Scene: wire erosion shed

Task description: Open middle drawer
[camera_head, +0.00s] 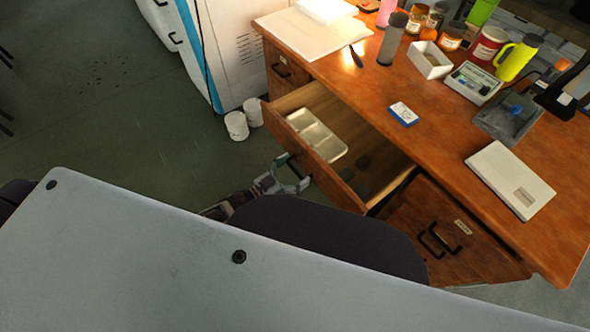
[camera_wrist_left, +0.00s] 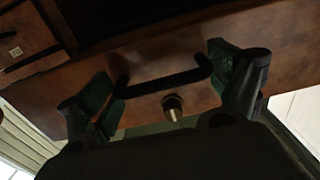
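The middle drawer (camera_head: 322,165) of the wooden desk (camera_head: 350,60) stands pulled well out, its inside visible. A pale compartment tray (camera_head: 316,134) and dark round items (camera_head: 362,164) lie in it. My left gripper (camera_head: 292,175) is at the outer face of the drawer front. In the left wrist view my left gripper (camera_wrist_left: 168,88) has its green-padded fingers wide apart, with the black bar handle (camera_wrist_left: 165,84) between them. Neither pad clearly presses on the handle. In the head view the handle is hard to make out behind the gripper. My right gripper is not in view.
Another drawer front (camera_head: 445,235) with black handles is closed at the right, and one (camera_head: 285,68) is closed at the left. Two white cups (camera_head: 236,126) stand on the floor by a white cabinet (camera_head: 228,50). Jars, a white box (camera_head: 430,60) and other items stand on the desktop.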

